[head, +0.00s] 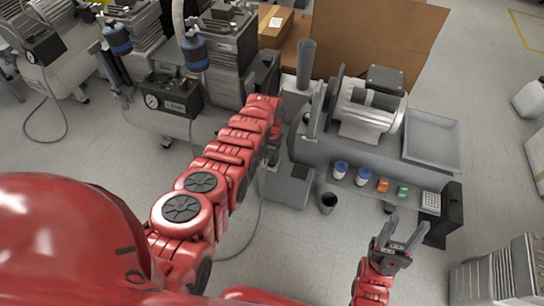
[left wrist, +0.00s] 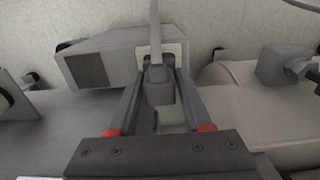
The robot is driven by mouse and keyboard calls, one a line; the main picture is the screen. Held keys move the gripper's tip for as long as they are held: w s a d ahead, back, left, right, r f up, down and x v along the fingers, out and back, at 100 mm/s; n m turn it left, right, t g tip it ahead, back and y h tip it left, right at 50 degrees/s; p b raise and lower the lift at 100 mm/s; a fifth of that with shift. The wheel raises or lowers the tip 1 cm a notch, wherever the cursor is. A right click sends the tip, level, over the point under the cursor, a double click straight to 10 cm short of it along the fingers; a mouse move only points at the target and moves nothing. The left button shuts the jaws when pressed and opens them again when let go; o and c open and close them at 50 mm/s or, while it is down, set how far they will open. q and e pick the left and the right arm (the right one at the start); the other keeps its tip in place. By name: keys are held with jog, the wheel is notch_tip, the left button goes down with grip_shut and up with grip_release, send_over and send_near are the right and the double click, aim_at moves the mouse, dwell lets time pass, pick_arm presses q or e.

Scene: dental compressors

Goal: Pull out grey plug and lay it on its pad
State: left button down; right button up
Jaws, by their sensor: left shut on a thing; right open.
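The grey plug (left wrist: 160,92) is between the fingers of my left gripper (left wrist: 157,103) in the left wrist view, with a grey cable rising from it. A pale plate (left wrist: 144,55) is right behind the plug; I cannot tell whether the plug is seated in it. A dark square pad (left wrist: 88,69) lies on the grey box to the left; the pad also shows in the head view (head: 300,171). In the head view my left arm largely hides its gripper and the plug. My right gripper (head: 405,234) is open and empty at the lower right.
The grey box (head: 284,190) stands before a compressor tank (head: 345,150). A shelf carries small jars (head: 340,169), orange and green items (head: 383,185) and a keypad (head: 431,202). A dark cup (head: 327,202) is beside the box. An empty grey tray (head: 432,140) is at right.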

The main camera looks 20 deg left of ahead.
pick_arm(q)
jog(key=shift+r+p, duration=2.2)
jog(key=shift+r, duration=0.2)
notch_tip(320, 180, up, 6)
jog(key=w+a+p, duration=0.1)
jog(key=w+p, duration=0.1)
jog(key=p, duration=0.1)
notch_tip(320, 180, up, 53)
jog(key=p, duration=2.4)
send_over(271, 151)
jog(key=w+d, duration=0.1)
jog(key=d, duration=0.2)
jog(key=shift+w+a, duration=0.2)
